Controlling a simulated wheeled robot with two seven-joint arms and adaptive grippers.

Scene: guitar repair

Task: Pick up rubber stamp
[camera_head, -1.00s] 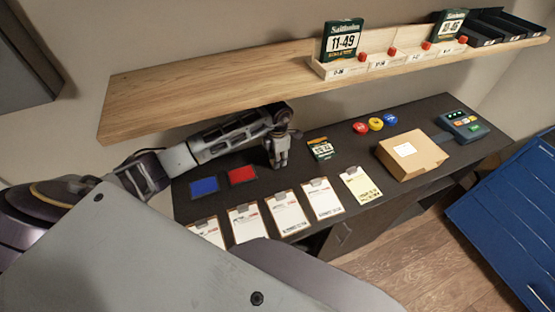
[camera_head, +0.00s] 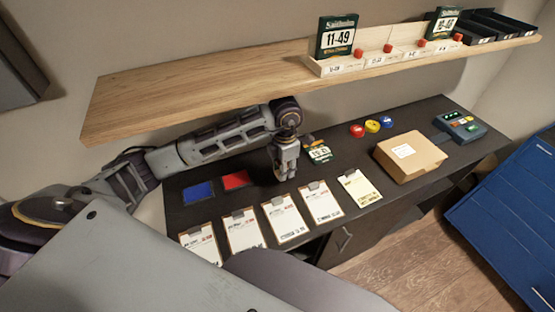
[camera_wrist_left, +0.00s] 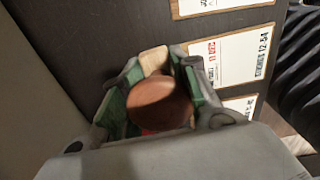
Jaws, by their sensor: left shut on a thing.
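My left gripper (camera_head: 283,177) is above the dark worktop, behind the row of clipboards and right of the red pad. In the left wrist view its fingers (camera_wrist_left: 152,95) are shut on the rubber stamp (camera_wrist_left: 158,104), which shows a round brown wooden top. A lighter wooden part shows beyond the round top, and a bit of red shows below it. The stamp's underside is hidden, so I cannot tell whether it touches the worktop. In the head view the gripper hides the stamp. My right gripper is not in view.
Blue (camera_head: 198,193) and red (camera_head: 235,180) pads lie left of the gripper. Several clipboards (camera_head: 286,220) line the front edge. A green packet (camera_head: 318,152), coloured rolls (camera_head: 372,125), a cardboard box (camera_head: 411,156) and a keypad device (camera_head: 460,126) are to the right. A wooden shelf (camera_head: 200,90) hangs above.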

